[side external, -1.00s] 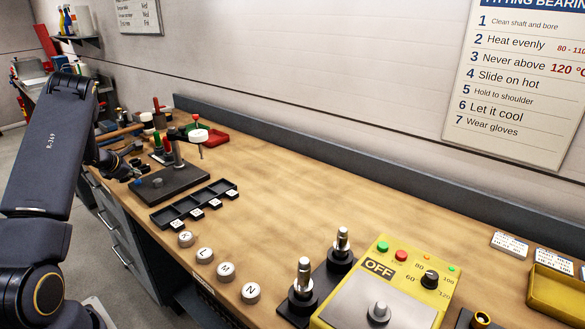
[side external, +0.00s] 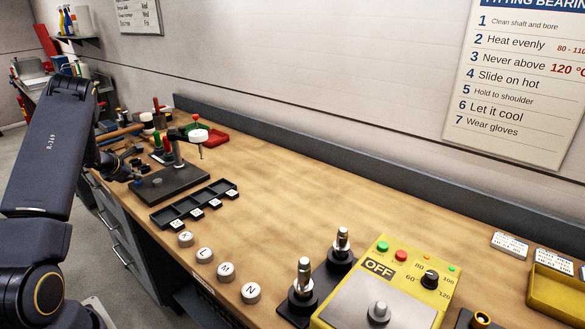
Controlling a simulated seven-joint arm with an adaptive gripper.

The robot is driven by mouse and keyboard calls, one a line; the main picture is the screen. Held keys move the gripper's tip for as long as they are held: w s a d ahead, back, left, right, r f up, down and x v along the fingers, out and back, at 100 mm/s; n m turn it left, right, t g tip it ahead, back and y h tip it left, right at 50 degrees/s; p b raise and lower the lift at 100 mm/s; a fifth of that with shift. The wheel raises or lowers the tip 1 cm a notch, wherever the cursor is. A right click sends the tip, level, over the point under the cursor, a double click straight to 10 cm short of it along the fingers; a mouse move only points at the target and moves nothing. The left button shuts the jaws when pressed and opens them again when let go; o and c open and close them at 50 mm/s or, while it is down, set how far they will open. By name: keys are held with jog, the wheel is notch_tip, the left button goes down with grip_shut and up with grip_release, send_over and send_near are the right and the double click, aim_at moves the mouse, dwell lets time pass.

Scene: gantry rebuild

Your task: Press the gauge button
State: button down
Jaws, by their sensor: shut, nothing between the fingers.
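A dark grey plate (side external: 172,186) lies on the bench left of centre, with an upright metal post (side external: 177,153) and a small bluish round piece (side external: 157,183) on it. Behind it is a white round-faced piece (side external: 198,136) with a red top and a thin stem below, possibly the gauge. I cannot tell for sure which piece is the gauge button. My gripper (side external: 136,175) is shut and empty, small and dark at the plate's left end. Whether its tips touch anything is too small to tell.
A black tray (side external: 178,211) with lettered tags lies in front of the plate. Several lettered round knobs (side external: 225,272) line the front edge. A yellow heater box (side external: 330,318) marked OFF and two metal posts stand at front right.

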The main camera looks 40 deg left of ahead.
jog(key=shift+r, duration=0.4)
jog(key=shift+r, duration=3)
